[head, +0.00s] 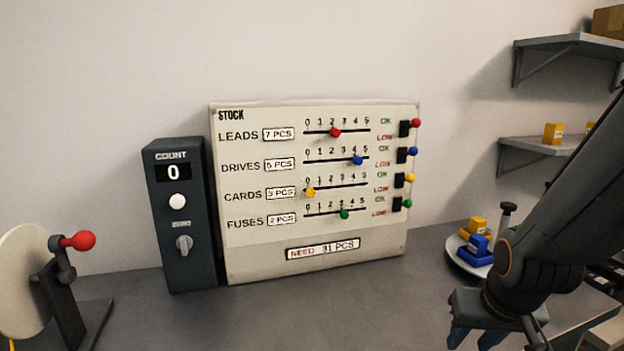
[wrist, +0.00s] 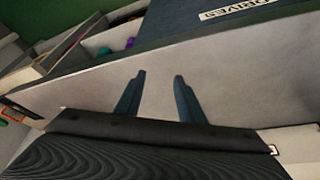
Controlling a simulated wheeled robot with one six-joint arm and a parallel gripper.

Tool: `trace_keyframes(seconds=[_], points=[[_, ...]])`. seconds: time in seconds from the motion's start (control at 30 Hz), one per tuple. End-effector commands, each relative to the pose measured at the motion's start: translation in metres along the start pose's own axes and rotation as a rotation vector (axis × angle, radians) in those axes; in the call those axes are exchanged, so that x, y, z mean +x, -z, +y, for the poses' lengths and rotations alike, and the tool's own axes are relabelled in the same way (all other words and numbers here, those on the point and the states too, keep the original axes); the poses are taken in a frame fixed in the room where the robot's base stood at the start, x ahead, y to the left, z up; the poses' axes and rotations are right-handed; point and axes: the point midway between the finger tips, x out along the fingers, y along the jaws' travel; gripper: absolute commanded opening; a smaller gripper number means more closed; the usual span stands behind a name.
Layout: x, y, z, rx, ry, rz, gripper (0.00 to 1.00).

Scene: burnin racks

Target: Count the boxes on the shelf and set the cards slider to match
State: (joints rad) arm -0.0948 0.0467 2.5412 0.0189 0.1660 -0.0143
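The white stock board (head: 240,245) leans against the wall in the head view. Its cards slider has a yellow knob (head: 310,192) standing at about 0. Yellow boxes sit on the lower wall shelf (head: 540,143) at right: one yellow box (head: 553,134) shows whole, another yellow box (head: 588,128) shows partly beside my arm, which hides the shelf's right part. My gripper (head: 478,340) is at the lower right, well away from the board. In the wrist view my gripper (wrist: 159,77) is open, with nothing between its fingers.
A dark count unit (head: 195,262) reading 0 stands left of the board. A red-knobbed lever (head: 80,241) is further left. A round tray (head: 458,262) holds yellow and blue items. An upper shelf (head: 570,42) bears a brown box (head: 609,21). The counter before the board is clear.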

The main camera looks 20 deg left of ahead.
Motion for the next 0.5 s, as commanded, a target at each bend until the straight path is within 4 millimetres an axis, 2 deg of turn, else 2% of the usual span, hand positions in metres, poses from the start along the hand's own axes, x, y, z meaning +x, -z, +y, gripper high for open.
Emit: trace_keyframes(seconds=[0.03, 0.1, 0.23, 0.4, 0.5], points=[[0.005, 0.019, -0.018, -0.035, 0.016, 0.070, 0.36], [0.007, 0.048, -0.040, -0.074, 0.038, 0.181, 0.36], [0.000, 0.096, -0.089, -0.138, 0.095, 0.386, 0.36], [-0.026, 0.146, -0.158, -0.209, 0.182, 0.651, 0.36], [-0.049, 0.165, -0.199, -0.238, 0.241, 0.802, 0.36]])
